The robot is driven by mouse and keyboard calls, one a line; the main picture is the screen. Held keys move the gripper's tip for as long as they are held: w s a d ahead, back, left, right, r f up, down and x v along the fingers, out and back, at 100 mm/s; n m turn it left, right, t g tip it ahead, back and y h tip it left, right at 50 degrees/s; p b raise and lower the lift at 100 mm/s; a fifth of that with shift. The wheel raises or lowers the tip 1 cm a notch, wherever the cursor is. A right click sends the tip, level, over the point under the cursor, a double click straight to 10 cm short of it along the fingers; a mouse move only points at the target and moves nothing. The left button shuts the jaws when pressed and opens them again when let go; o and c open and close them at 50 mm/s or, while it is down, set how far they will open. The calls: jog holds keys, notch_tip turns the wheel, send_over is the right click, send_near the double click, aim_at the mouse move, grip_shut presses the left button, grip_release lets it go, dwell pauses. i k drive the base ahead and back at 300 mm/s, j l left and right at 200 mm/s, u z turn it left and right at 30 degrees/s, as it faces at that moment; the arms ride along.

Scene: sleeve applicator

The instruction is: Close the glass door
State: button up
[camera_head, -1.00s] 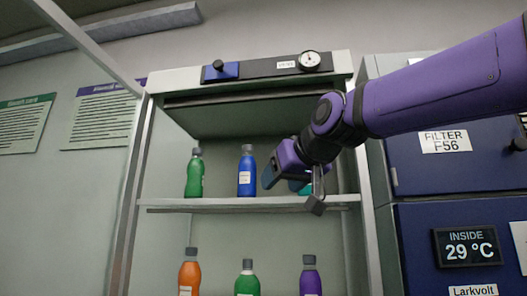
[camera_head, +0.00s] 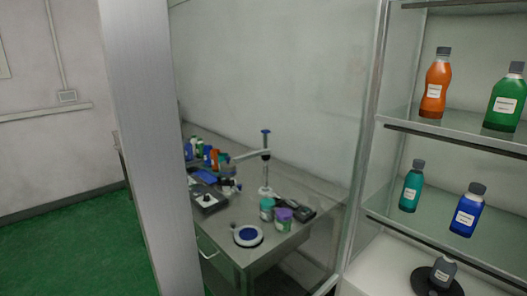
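The glass door (camera_head: 290,110) stands open, swung out from the left side of the cabinet. Its wide grey outer frame post (camera_head: 150,150) is close to the camera and runs from top to bottom of the view. My gripper is not in view.
Orange (camera_head: 435,85), green (camera_head: 506,98), teal (camera_head: 411,187) and blue (camera_head: 467,210) bottles stand on the cabinet shelves. A bench (camera_head: 240,255) with jars and tools is behind the glass. Green floor (camera_head: 60,235) is clear at left.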

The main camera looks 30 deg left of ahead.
aim_at(135, 35)
jog(key=k+j+z, duration=0.1)
jog(key=j, duration=0.35)
jog(key=k+j+z, duration=0.1)
jog(key=j, duration=0.35)
jog(key=k+j, duration=0.25)
jog(key=j, duration=0.2)
jog(key=k+j+z, duration=0.15)
jog(key=j, duration=0.3)
jog(key=k+j+z, duration=0.1)
jog(key=j, duration=0.3)
jog(key=k+j+z, duration=0.1)
jog(key=k+j, duration=0.2)
jog(key=j, duration=0.8)
jog(key=k+j, duration=0.2)
